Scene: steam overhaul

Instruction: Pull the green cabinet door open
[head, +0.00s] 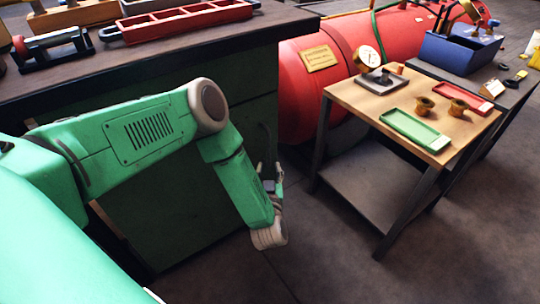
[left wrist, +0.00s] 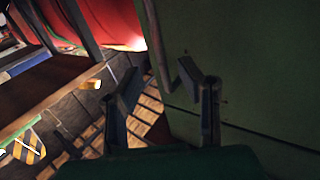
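The dark green cabinet door (head: 185,205) is under the workbench in the head view, partly hidden behind my left arm. It looks closed. In the left wrist view the green door face (left wrist: 265,60) fills the right side. A thin green bar that looks like its handle (left wrist: 184,72) stands out from it, close to the right finger. My left gripper (head: 271,172) is at the door's right side, fingers pointing up in the head view. In the left wrist view its two fingers (left wrist: 170,88) are apart, with the cabinet's edge showing between them. I cannot tell whether they touch the handle. My right gripper is out of view.
The workbench top (head: 60,78) carries a red tray (head: 185,20) and a clamp-like tool (head: 52,45). A red tank (head: 310,85) lies behind a small wooden table (head: 360,100) with a green tray (head: 415,130) and brass fittings. Floor (head: 330,240) in front is clear.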

